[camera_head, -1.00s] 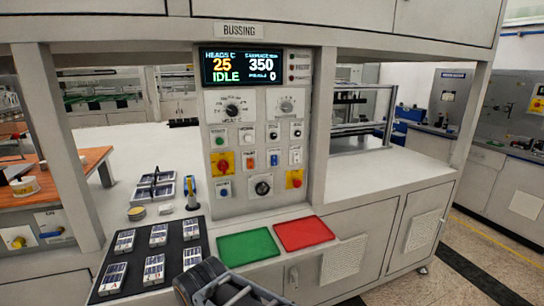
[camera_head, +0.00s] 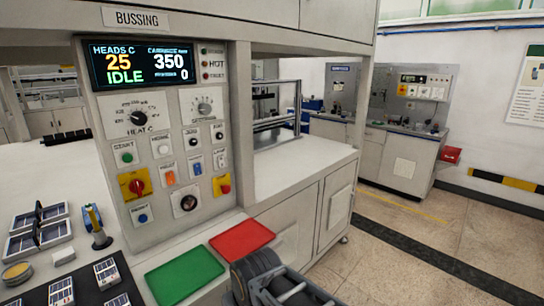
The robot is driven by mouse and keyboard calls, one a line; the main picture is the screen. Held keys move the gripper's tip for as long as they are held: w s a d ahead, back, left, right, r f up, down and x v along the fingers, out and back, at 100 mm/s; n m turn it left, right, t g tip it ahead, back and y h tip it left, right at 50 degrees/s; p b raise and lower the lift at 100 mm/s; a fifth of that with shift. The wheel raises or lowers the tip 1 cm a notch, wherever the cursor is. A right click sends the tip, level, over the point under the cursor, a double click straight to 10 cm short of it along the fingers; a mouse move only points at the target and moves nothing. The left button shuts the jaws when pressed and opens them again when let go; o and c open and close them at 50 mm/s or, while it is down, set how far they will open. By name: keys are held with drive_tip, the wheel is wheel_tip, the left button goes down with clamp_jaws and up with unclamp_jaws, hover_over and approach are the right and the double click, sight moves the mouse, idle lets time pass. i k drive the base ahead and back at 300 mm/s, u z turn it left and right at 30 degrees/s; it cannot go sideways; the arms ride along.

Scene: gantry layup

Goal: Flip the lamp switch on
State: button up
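The control panel (camera_head: 175,225) under the BUSSING sign carries several switches and knobs. An orange rocker (camera_head: 170,178), a blue rocker (camera_head: 197,168) and a white switch (camera_head: 220,158) sit in its middle row. Their small labels are too blurred to read, so I cannot tell which is the lamp switch or its position. Part of my arm (camera_head: 262,282) shows at the bottom, in front of the panel's base and apart from the switches. My gripper's fingertips are not visible.
A red-and-yellow rotary switch (camera_head: 136,186) and a red button on yellow (camera_head: 222,185) flank the rockers. Green (camera_head: 184,275) and red (camera_head: 242,239) pads lie on the ledge below. A dark tray of cells (camera_head: 88,299) is at lower left. Open floor (camera_head: 420,250) lies right.

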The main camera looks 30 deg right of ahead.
sight(220, 159)
drive_tip(key=u, duration=0.2)
drive_tip(key=k, duration=1.3)
drive_tip(key=z, duration=0.35)
drive_tip(key=i, duration=1.85)
drive_tip(key=u, duration=0.8)
